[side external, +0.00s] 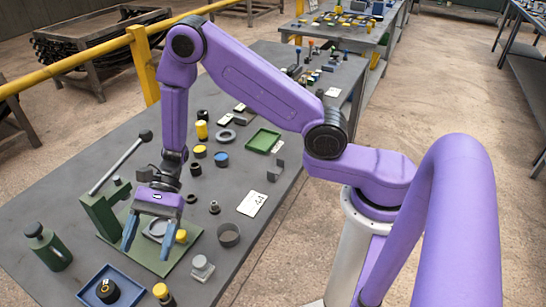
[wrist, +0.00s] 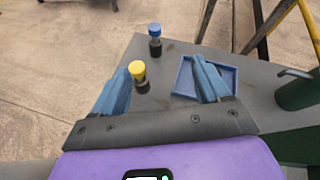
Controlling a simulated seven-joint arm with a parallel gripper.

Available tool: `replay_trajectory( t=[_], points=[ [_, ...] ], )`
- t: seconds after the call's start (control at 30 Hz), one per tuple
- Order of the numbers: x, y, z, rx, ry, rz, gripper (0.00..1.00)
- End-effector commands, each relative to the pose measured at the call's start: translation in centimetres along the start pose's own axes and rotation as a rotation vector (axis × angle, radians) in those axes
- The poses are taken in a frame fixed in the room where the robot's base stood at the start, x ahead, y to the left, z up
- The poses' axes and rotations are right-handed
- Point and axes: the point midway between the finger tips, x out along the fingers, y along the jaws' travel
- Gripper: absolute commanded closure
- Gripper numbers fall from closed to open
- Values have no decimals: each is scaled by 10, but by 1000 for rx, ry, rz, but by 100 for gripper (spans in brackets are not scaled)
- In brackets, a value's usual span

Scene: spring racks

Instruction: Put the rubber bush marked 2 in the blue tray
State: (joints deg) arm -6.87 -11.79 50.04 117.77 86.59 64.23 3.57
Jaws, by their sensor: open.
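The blue tray (side external: 88,293) is at the lower left of the side external view, with a dark round piece (side external: 108,291) with a small yellowish top in it. The tray also shows in the wrist view (wrist: 230,80), partly hidden by a finger. My gripper (side external: 149,241) is open, fingers pointing down over the green base plate; its fingers also show in the wrist view (wrist: 162,72). A yellow-topped black bush (side external: 162,293) stands right of the tray, and in the wrist view a yellow-topped piece (wrist: 138,73) stands beside it. No mark 2 is readable.
A green lever press (side external: 108,210) and a green bottle (side external: 48,247) stand by the gripper. A yellow piece (side external: 181,236) is close to the right finger. A blue-topped piece (wrist: 155,40) stands beyond the yellow one. Several rings and bushes lie farther up the table.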

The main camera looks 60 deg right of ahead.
Motion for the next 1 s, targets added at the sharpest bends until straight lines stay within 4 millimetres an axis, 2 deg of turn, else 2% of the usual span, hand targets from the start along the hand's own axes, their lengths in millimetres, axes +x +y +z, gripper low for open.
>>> replay_trajectory(
  t=[0.03,0.2,0.4,0.7,1.0],
  points=[
    [-4,12,14,-74,8,65,25],
    [-18,60,48,-310,40,283,25],
    [-46,119,73,-598,87,524,25],
    [-103,196,88,-1054,174,844,25],
    [-163,248,90,-1535,284,1104,25]
  ],
)
